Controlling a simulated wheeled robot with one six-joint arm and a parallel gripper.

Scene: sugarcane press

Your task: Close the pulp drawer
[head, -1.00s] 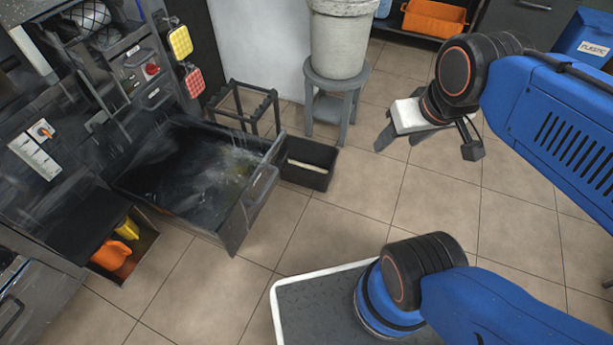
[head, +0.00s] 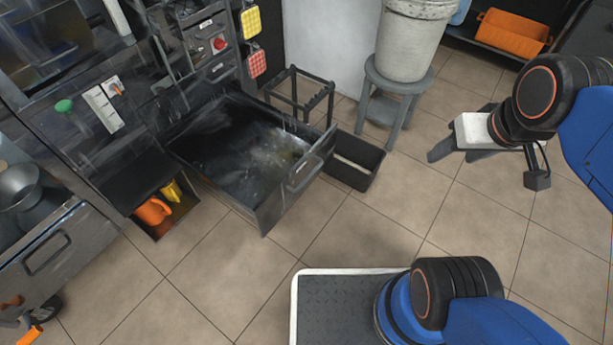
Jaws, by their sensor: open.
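The pulp drawer (head: 268,207) is pulled well out of the dark press (head: 75,150) at the left. It is a deep dark metal box with a wet, murky inside. Its front panel, with a handle (head: 305,172), faces right. My gripper (head: 440,150) is at the right, above the floor, with its dark fingers pointing left.
A black bin (head: 354,162) stands just behind the drawer front. A dark rack (head: 300,93) and a grey stool (head: 390,99) with a pale bucket (head: 408,42) stand behind. An open compartment with orange items (head: 153,210) is left of the drawer. The floor (head: 400,215) in front is free.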

